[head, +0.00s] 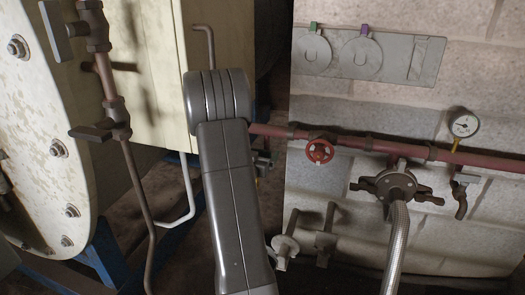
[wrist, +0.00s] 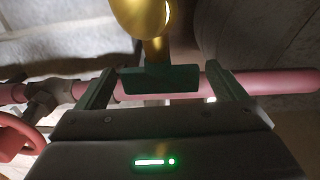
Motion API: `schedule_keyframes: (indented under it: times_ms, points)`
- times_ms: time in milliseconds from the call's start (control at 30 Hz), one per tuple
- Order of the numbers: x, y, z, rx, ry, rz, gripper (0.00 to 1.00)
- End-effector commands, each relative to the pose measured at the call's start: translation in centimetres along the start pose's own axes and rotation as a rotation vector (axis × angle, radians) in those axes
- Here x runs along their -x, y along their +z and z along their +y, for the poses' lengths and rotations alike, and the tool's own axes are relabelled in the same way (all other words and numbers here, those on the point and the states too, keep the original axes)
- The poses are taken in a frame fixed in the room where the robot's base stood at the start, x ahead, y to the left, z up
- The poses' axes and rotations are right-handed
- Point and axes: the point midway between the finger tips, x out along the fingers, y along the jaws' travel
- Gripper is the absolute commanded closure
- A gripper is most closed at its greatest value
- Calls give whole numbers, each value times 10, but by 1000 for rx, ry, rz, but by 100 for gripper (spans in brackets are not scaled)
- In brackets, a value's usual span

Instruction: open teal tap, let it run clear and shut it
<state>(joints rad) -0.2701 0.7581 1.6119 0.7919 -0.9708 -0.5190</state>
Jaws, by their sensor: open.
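In the wrist view a dark teal tap handle (wrist: 160,79) lies crosswise below a brass tap body (wrist: 142,16). My gripper (wrist: 161,72) is open, with one finger on each side of the handle. Gaps show between the handle's ends and the fingers, so it does not appear gripped. In the head view my arm covers most of the gripper and the teal tap. Whether anything flows from the tap cannot be seen.
A red pipe (head: 350,142) runs along the block wall, with a red handwheel (head: 320,151), a gauge (head: 463,124) and a braided hose (head: 396,240). The pale vessel (head: 40,130) with brown pipework stands left. A grey plate (head: 400,60) hangs on the wall.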

Motion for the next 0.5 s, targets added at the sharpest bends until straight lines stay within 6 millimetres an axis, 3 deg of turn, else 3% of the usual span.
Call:
schedule_keyframes:
  times_ms: [300, 500]
  points:
    - [74, -2, -1, 2, -3, -1, 9]
    - [104, -1, -1, 1, -2, 0, 9]
